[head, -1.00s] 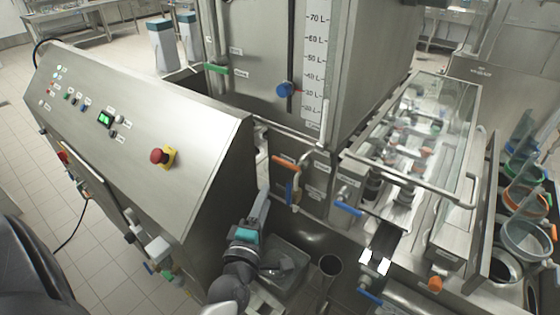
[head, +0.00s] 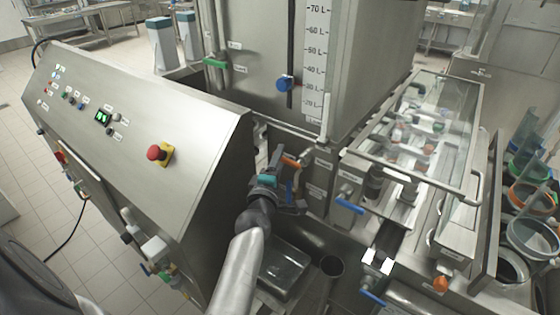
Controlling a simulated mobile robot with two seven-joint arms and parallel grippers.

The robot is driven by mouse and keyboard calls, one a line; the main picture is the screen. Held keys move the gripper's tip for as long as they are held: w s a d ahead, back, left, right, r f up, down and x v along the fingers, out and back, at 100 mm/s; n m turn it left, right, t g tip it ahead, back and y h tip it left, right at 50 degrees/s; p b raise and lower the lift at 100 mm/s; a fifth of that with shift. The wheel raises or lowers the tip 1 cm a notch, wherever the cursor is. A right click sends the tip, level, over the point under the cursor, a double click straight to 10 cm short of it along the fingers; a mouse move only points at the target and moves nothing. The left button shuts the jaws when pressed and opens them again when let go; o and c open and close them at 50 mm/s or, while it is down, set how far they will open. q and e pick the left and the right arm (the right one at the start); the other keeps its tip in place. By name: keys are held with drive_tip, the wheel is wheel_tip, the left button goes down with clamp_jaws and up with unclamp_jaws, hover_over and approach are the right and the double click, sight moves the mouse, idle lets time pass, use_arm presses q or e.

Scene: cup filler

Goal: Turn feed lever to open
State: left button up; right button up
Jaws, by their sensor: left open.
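My left gripper (head: 288,182) is open, its arm rising from the bottom centre. Its fingers are beside the orange-handled levers in the middle of the machine. One orange handle (head: 291,162) shows just beyond the upper finger. A second, upright orange handle (head: 290,188) is partly hidden by the gripper and lies near or between the fingers; I cannot tell whether they touch it. Blue-handled levers sit to the right, one (head: 349,205) on the machine front and one (head: 371,298) lower. The labels are too small to read, so I cannot tell which lever is the feed lever.
A sloped control panel (head: 130,110) with a red stop button (head: 154,153) stands left of my arm. A tall tank (head: 262,55) with a litre scale is behind. A glass-covered section (head: 430,125) is right.

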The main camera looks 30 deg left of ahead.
use_arm(q)
drive_tip(key=shift+w+a, duration=0.15)
drive_tip(key=shift+w, duration=0.35)
clamp_jaws()
idle(1.2)
